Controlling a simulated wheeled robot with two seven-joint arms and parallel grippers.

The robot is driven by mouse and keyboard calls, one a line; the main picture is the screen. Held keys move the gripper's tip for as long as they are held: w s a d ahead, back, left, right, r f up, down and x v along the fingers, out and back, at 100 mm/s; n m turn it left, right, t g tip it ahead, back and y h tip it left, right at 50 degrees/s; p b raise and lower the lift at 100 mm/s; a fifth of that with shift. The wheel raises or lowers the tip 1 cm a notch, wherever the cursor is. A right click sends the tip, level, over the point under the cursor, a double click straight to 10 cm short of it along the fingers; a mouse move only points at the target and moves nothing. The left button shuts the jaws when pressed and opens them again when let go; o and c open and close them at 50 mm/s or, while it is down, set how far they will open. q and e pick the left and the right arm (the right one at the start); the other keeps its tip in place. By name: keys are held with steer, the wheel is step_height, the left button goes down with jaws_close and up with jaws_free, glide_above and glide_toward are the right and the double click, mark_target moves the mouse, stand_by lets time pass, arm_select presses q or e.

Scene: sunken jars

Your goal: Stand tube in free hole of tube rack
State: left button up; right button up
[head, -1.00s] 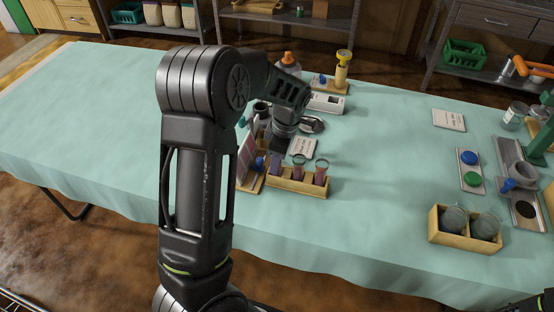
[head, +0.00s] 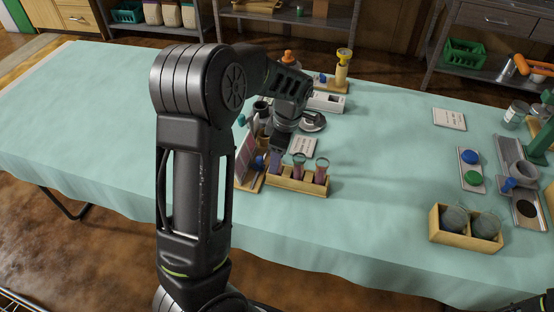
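A wooden tube rack (head: 297,187) stands near the front edge of the table, left of the middle. Two tubes with clear round rims and dark red contents, a middle tube (head: 299,168) and a right tube (head: 321,172), stand upright in it. A purple tube (head: 275,165) shows at the rack's left end, under my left gripper (head: 277,150). My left gripper points down there. Its fingers are small and dark, so I cannot tell whether they are shut on this tube or whether it is seated. Only a piece of my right arm shows at the bottom right corner.
A slanted board (head: 246,158) stands close left of the rack. A white card (head: 303,146) lies behind it. A wooden box with two dark jars (head: 455,219) stands at the right front. The cloth between rack and box is clear.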

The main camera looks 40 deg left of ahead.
arm_select(q)
steer(key=r, duration=0.6)
steer(key=shift+w+d, duration=0.15)
steer(key=shift+d, duration=0.25)
